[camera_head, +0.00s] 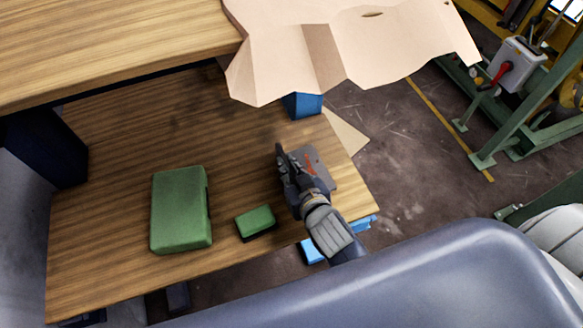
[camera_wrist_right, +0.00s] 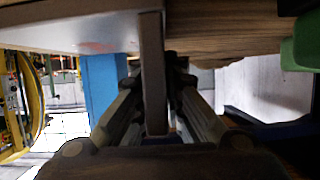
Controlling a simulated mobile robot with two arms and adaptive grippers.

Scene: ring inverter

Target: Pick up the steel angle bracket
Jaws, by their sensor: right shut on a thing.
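The steel angle bracket (camera_head: 318,168) is a grey plate with an orange-red mark, at the right end of the lower wooden surface in the head view. My right gripper (camera_head: 284,156) is at its left side and partly covers it. In the right wrist view, the bracket's flat plate (camera_wrist_right: 65,35) spreads to the upper left and its narrow flange (camera_wrist_right: 152,80) stands between the fingers. The right gripper (camera_wrist_right: 160,90) is shut on this flange. I cannot tell whether the bracket touches the wood. My left gripper is not in view.
A large green case (camera_head: 180,210) and a small green box (camera_head: 256,222) lie on the lower wooden surface (camera_head: 120,150), left of my right gripper. A higher wooden top (camera_head: 110,45) and creased cardboard (camera_head: 340,50) overhang the back. A blue object (camera_head: 302,105) stands behind the bracket.

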